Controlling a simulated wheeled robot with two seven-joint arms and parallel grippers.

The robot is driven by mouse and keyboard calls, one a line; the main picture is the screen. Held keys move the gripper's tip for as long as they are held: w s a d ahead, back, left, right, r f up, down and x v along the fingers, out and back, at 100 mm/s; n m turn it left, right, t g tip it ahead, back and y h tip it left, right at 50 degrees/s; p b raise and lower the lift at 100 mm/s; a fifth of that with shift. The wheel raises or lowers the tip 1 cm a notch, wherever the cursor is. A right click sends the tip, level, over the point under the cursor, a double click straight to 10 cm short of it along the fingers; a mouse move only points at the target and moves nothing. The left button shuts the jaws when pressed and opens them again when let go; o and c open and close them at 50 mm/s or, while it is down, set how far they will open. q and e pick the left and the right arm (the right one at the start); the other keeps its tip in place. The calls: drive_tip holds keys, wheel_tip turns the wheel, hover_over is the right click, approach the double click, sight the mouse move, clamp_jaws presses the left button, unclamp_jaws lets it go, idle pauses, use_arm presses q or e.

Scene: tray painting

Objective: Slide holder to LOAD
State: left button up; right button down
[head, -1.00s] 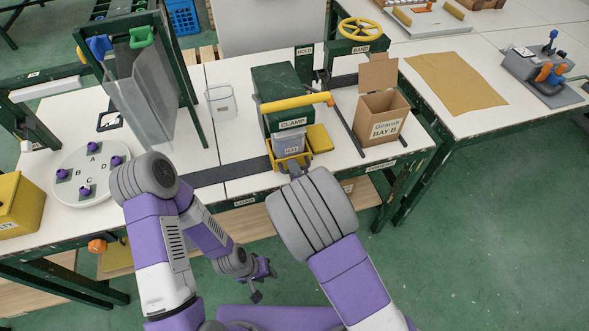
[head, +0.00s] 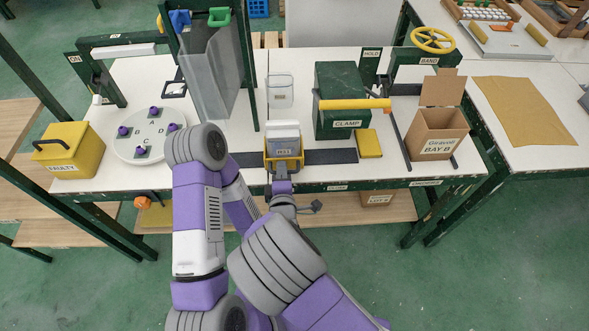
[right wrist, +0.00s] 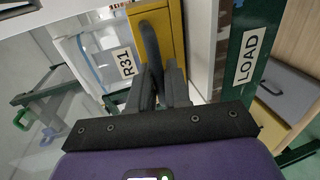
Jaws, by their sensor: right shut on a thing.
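The yellow holder (head: 269,161) stands on the dark rail (head: 332,157) at the table's front, left of the green clamp machine (head: 340,95). It carries a pale box (head: 284,138) marked R31. My right gripper (head: 282,178) is shut on the holder's front. The right wrist view shows its fingers (right wrist: 158,85) at a dark handle (right wrist: 151,48) on the yellow holder (right wrist: 175,32). The LOAD label (right wrist: 248,56) is on the green table edge there, close to the fingers. In the head view my right gripper seems to hide that label. My left gripper is mostly hidden behind my right arm; only a dark tip (head: 316,207) shows.
A yellow block (head: 369,143) lies right of the holder, by the clamp. An open cardboard box (head: 437,132) stands further right. A clear container (head: 280,90) is behind the holder. A round white plate (head: 148,145) and a yellow bin (head: 72,150) are at left.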

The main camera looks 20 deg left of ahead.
drive_tip(key=shift+a, duration=0.25)
drive_tip(key=c, duration=1.3)
unclamp_jaws()
